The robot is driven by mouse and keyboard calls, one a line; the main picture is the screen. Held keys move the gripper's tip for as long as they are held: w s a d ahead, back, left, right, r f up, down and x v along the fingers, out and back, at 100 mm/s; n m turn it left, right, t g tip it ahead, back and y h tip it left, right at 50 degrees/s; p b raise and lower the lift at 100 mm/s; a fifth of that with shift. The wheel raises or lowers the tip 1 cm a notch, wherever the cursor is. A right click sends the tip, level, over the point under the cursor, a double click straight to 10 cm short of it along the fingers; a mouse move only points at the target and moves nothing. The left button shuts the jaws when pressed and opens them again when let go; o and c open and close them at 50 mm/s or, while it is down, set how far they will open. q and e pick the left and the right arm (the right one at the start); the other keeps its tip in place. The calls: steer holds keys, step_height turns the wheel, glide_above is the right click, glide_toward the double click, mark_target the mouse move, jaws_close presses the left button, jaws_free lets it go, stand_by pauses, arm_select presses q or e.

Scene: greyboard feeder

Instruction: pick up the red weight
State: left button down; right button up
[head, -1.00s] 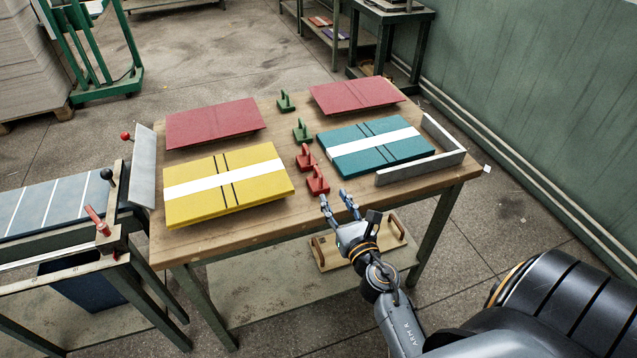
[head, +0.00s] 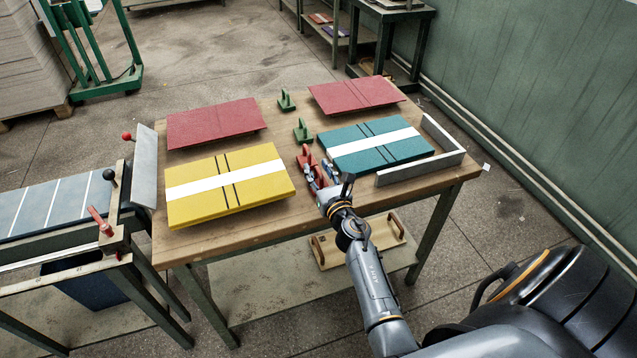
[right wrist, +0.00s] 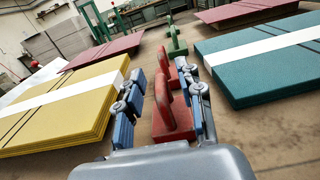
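Two red weights with upright handles stand one behind the other on the wooden table. The nearer red weight (right wrist: 172,118) is between the fingers of my right gripper (right wrist: 163,92) in the right wrist view. The farther red weight (head: 305,154) stands just beyond, and also shows in the right wrist view (right wrist: 164,64). My right gripper (head: 320,173) is open, its fingers on either side of the nearer weight's handle, with gaps visible. In the head view the gripper hides much of that nearer weight. My left gripper is not in view.
A yellow board stack (head: 210,202) lies left and a teal stack (head: 375,159) right, beside a metal corner stop (head: 445,160). Two green weights (head: 302,131) (head: 286,100) stand farther back, between dark red boards (head: 215,122) (head: 355,95). The table's front strip (head: 240,237) is clear.

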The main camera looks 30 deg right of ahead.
jaws_close()
steer(key=shift+r, duration=0.15)
